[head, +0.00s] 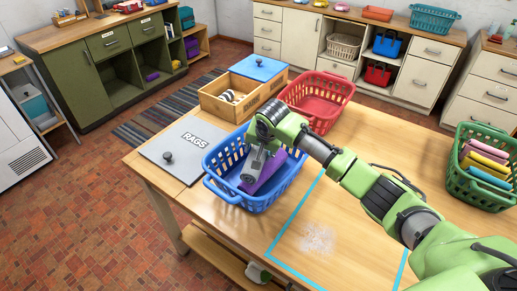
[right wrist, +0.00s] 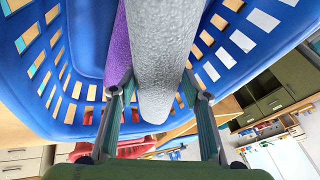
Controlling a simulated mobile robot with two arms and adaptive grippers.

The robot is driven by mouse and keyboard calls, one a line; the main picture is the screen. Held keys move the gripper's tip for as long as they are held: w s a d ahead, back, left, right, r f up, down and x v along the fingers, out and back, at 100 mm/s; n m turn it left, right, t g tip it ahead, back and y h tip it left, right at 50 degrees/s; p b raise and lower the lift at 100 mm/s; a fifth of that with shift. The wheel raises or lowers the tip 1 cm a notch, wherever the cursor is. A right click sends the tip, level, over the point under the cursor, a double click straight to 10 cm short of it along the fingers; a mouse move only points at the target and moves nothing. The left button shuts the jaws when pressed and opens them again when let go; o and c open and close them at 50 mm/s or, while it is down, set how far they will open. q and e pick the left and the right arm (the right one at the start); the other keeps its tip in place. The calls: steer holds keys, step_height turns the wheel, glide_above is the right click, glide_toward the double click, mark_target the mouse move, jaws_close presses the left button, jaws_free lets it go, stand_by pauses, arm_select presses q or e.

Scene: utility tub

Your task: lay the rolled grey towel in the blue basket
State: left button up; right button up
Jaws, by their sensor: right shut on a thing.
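The blue basket (head: 216,193) stands on the wooden table, left of its middle. My right gripper (head: 258,152) points down inside the basket and is shut on the rolled grey towel (head: 252,167). In the right wrist view the grey towel (right wrist: 160,60) lies between the two fingers (right wrist: 155,88), inside the blue basket walls (right wrist: 40,85). A rolled purple towel (head: 272,172) is in the basket right beside the grey one; it also shows in the right wrist view (right wrist: 117,50). Whether the grey towel touches the basket floor is hidden. My left gripper is not in view.
A red basket (head: 318,92) and a wooden box (head: 213,103) with a blue lid (head: 259,68) stand behind the blue basket. A grey RAGS lid (head: 160,152) lies left of it. A green basket (head: 456,176) with several rolled towels stands at the right.

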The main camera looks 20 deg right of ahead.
steer(key=shift+a+f, duration=0.1)
steer(key=shift+f, duration=0.25)
steer(key=o, duration=1.5)
steer(key=shift+c, duration=0.2)
steer(key=shift+r, duration=0.2)
steer(key=b+v, duration=0.2)
steer(key=v, duration=1)
steer(key=shift+r, duration=0.2)
steer(key=shift+s+f, duration=0.1)
